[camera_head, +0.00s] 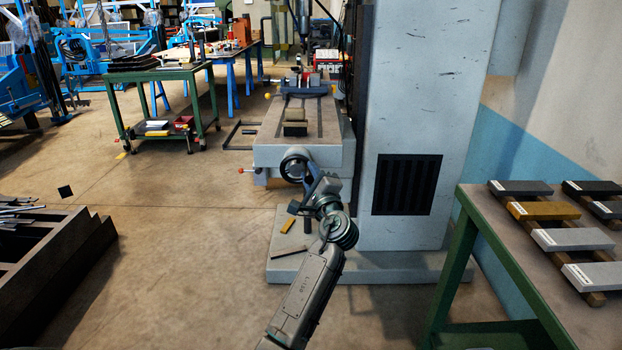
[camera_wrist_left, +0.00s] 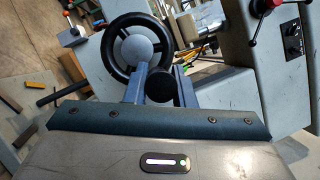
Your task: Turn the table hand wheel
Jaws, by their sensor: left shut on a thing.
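The table hand wheel (camera_head: 286,163) is a dark ring on the front end of the machine table (camera_head: 270,150). In the left wrist view the hand wheel (camera_wrist_left: 116,57) shows a black rim and a round grey hub. My left gripper (camera_head: 311,186) is at the wheel's lower right in the head view. In the left wrist view its two blue-grey fingers (camera_wrist_left: 160,88) stand on either side of a round black handle end (camera_wrist_left: 159,87), and it is shut on this handle. The fingers hide part of the lower rim. My right gripper is not in view.
The grey machine column (camera_head: 425,90) stands close to the right of my left arm. A green bench (camera_head: 470,240) with several metal bars is at the right. A dark metal rack (camera_head: 70,255) is at the left. A green cart (camera_head: 160,75) stands further back. Open floor lies left of the machine.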

